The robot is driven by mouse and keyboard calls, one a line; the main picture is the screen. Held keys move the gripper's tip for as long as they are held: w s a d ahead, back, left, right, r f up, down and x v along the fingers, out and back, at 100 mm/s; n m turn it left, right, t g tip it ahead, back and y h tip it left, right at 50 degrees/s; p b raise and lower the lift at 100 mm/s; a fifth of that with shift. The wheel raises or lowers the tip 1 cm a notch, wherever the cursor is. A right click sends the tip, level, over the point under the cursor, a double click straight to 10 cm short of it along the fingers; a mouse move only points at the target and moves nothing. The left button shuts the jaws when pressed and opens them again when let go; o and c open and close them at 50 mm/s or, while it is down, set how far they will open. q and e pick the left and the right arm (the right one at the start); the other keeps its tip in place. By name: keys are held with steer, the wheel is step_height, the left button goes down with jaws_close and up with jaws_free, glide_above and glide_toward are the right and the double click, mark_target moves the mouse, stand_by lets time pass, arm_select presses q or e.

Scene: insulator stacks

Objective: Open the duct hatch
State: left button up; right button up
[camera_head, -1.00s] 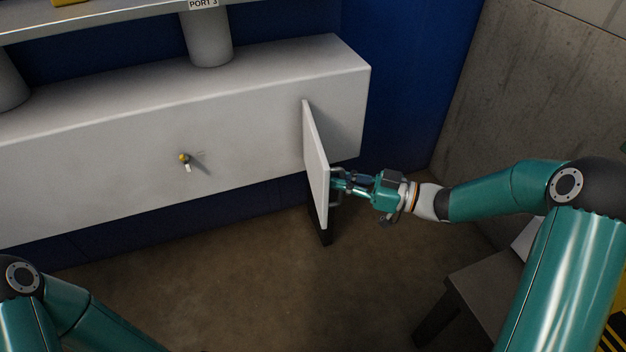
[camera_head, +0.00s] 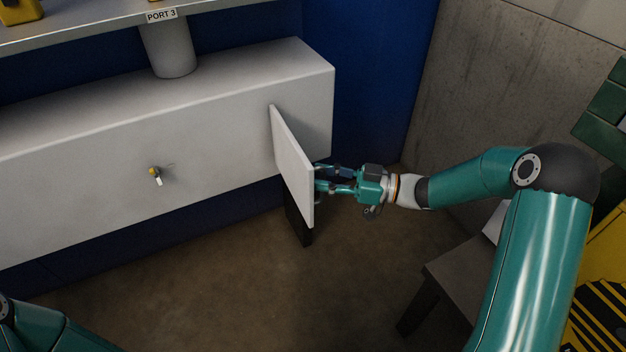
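The hatch (camera_head: 292,165) is a flat pale panel that stands out at an angle from the front of the long white duct (camera_head: 90,190), near the duct's right end. My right gripper (camera_head: 322,180) is at the panel's right side, close to its free edge. Its two fingers look spread, with a gap between them. Their tips are partly hidden by the panel, so I cannot tell whether they touch it or its handle. A small lever with a yellow knob (camera_head: 154,172) sits on the duct front, left of the hatch. My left gripper is out of view.
A dark post (camera_head: 299,225) shows below the hatch. A grey table (camera_head: 455,275) stands at the lower right, near my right arm. A pipe (camera_head: 168,50) labelled PORT 3 rises from the duct. The floor in front is clear.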

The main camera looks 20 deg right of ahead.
steer(key=v, duration=0.7)
steer(key=shift+d, duration=0.25)
steer(key=shift+s+f, duration=0.1)
stand_by(0.4)
